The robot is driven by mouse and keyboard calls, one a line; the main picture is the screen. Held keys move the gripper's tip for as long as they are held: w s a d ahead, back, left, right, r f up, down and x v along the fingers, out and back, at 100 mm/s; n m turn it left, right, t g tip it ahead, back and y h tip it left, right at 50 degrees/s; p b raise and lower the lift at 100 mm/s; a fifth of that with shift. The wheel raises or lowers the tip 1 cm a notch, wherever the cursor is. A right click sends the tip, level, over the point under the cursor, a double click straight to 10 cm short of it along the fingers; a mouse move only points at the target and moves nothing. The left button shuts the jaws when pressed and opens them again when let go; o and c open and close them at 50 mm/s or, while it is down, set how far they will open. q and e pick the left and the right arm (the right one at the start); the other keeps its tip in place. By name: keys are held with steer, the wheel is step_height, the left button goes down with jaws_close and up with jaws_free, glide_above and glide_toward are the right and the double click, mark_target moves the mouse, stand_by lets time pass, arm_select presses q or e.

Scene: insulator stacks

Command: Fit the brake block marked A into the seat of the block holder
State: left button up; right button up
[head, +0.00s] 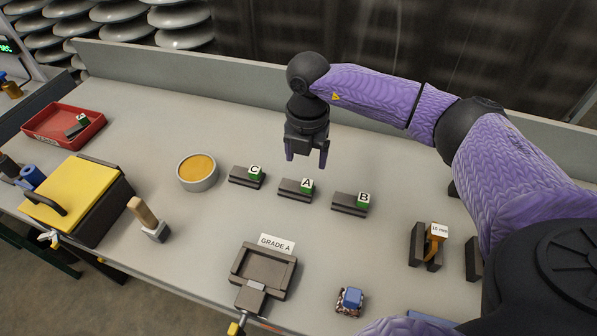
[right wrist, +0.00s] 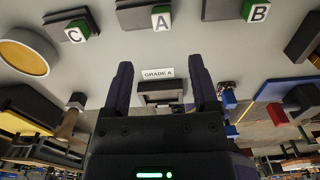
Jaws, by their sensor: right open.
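The brake block marked A (head: 291,193) is a dark grey block with a green end carrying a white A label. It lies on the bench between block C (head: 243,178) and block B (head: 346,208); in the right wrist view it is at the top (right wrist: 140,18). The block holder (head: 250,275), a grey frame with a recessed seat, stands near the front edge by a GRADE A card (head: 277,243). Its seat looks empty. My right gripper (head: 306,157) points down, open and empty, above and behind block A, apart from it. My left gripper is out of view.
A round tin (head: 197,183) and a hammer (head: 149,222) stand left of the holder, with a yellow-topped toolbox (head: 75,190) and red tray (head: 48,135) farther left. A small blue item (head: 349,299) and a 10 mm gauge (head: 437,236) are right. The back of the bench is clear.

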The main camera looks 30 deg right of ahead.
mark_target(306, 185)
step_height(306, 185, down, 8)
steer(key=b, duration=0.3)
steer(key=shift+s+d+f, duration=0.1)
steer(key=shift+s+f, duration=0.05)
steer(key=shift+f, duration=0.45)
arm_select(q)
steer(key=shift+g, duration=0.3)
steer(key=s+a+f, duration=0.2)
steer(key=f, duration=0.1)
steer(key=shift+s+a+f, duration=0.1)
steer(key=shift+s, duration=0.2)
arm_select(e)
steer(key=shift+r, duration=0.15)
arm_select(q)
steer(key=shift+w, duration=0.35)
arm_select(e)
jaws_close()
